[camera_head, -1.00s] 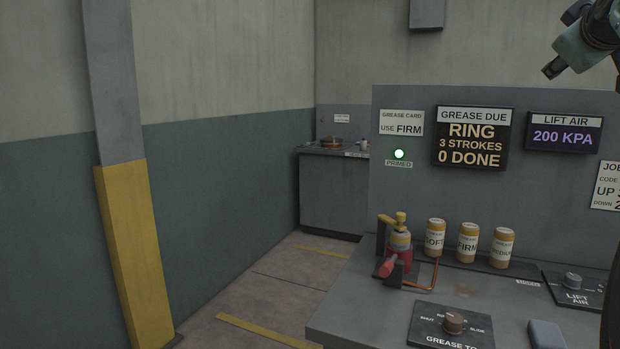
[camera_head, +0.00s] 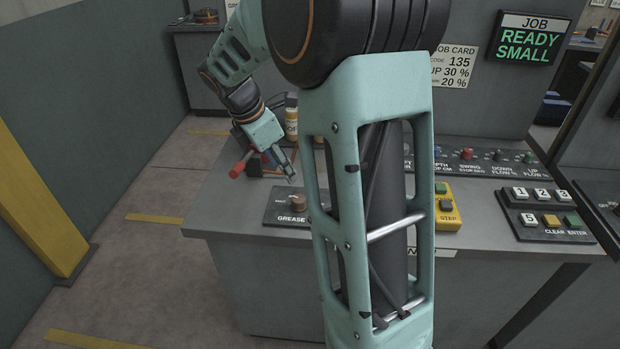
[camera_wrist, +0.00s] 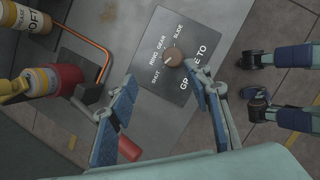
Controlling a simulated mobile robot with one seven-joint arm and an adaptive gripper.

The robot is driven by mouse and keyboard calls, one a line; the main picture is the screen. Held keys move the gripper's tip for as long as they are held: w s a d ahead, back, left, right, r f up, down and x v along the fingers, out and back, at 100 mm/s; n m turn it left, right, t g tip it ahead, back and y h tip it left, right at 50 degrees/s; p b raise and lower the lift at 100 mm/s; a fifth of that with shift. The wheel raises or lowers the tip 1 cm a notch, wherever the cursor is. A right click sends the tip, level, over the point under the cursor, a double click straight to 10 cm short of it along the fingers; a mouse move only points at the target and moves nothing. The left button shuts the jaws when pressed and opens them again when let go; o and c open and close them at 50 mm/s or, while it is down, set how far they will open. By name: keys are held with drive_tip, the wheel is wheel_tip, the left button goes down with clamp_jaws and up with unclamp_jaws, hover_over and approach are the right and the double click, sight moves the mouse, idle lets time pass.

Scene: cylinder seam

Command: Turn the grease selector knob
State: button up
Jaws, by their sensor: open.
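The grease selector knob (camera_head: 298,203) is a round brown knob on a dark plate (camera_head: 272,214) at the bench's front left. In the wrist view the knob (camera_wrist: 174,57) sits just beyond my fingertips, and its pale mark points roughly toward SHUT. The plate (camera_wrist: 190,90) also reads RING, GEAR and SLIDE. My gripper (camera_head: 284,166) is open and empty, above and behind the knob. In the wrist view its two blue-padded fingers (camera_wrist: 160,78) are spread with the knob between and ahead of them, not touching it.
The red grease pump (camera_wrist: 45,80) with its copper pipe (camera_wrist: 103,60) stands close left of my gripper in the wrist view. A yellow step button box (camera_head: 447,206) and a keypad (camera_head: 545,213) lie further right on the bench. My arm hides the bench's middle.

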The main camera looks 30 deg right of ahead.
sight(298, 198)
drive_tip(key=shift+n, duration=0.6)
drive_tip(key=x, duration=0.3)
drive_tip(key=s+x, duration=0.1)
drive_tip(key=x, duration=0.3)
drive_tip(key=s+x, duration=0.1)
drive_tip(key=x, duration=0.3)
drive_tip(key=shift+a+f, duration=0.3)
drive_tip(key=shift+f, duration=0.05)
drive_tip(key=shift+w, duration=0.1)
drive_tip(key=c, duration=1.1)
